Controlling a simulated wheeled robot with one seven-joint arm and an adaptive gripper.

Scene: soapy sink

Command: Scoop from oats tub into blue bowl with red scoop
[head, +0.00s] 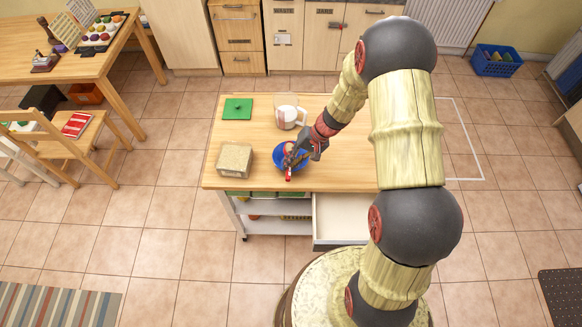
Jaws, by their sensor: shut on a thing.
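My gripper (293,160) reaches down from the right and is over the blue bowl (278,162) on the wooden worktop. It is shut on the red scoop (288,175), whose red part shows at the bowl's near edge. The scoop's other end and whether it touches the bowl are hidden or too small to tell. A square box with a speckled beige top (236,158), which looks like the oats tub, stands left of the bowl. What lies inside the bowl is mostly covered by my gripper.
A clear jug with pale contents (287,112) stands behind the bowl. A flat green square (238,108) lies at the back left of the worktop (222,133). An open drawer (341,215) juts out below the front edge.

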